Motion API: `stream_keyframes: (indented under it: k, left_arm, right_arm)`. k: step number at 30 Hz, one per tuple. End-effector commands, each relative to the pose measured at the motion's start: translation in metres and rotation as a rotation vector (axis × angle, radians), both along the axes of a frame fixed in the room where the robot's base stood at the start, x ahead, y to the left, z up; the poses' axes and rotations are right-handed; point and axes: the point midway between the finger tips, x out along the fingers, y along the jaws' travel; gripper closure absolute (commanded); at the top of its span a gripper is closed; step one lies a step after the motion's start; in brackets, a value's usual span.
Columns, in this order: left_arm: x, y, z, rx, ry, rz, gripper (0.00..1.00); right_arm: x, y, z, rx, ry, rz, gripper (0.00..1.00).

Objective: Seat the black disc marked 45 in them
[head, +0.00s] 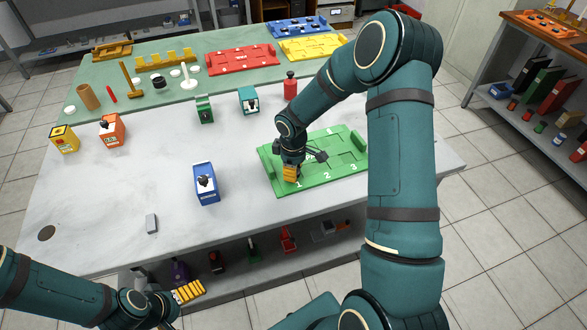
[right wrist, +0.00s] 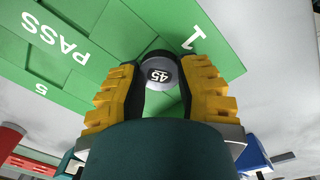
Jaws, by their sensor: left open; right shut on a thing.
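The wrist view shows the tray's printed 1, 5 and PASS. I cannot tell whether the disc touches the tray. My left gripper (head: 188,291) is open and empty at the bottom left, by the table's front edge.
A blue device (head: 207,196), an orange one (head: 111,132) and a yellow one (head: 64,140) stand left of the tray. The table's front left is mostly clear.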

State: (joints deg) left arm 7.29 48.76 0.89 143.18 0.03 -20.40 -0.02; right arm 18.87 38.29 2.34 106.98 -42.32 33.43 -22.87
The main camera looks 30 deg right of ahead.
Motion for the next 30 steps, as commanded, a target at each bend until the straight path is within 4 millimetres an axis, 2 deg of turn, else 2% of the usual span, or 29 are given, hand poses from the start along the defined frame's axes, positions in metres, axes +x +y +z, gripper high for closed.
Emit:
stream_keyframes:
  k: [17,18,20,26,30]
  left_arm:
    - [-0.0002,-0.0001,-0.0032,0.000,0.000,0.000,0.00]
    - [-0.0001,0.0000,-0.0031,0.000,0.000,0.000,0.00]
    - [-0.0001,-0.0001,-0.0030,0.000,0.000,0.000,0.00]
    - [-0.0001,0.0001,-0.0029,0.000,0.000,0.000,0.00]
    - [-0.0001,-0.0001,-0.0030,0.000,0.000,0.000,0.00]
  right_arm:
    - [0.0001,0.0001,-0.0040,0.000,0.000,0.000,0.97]
    - [0.0001,0.0001,-0.0039,0.000,0.000,0.000,0.56]
    - [0.0001,0.0001,-0.0037,0.000,0.000,0.000,0.38]
    - [0.0000,0.0000,-0.0037,0.000,0.000,0.000,0.38]
    - [-0.0001,0.0000,-0.0039,0.000,0.000,0.000,0.34]
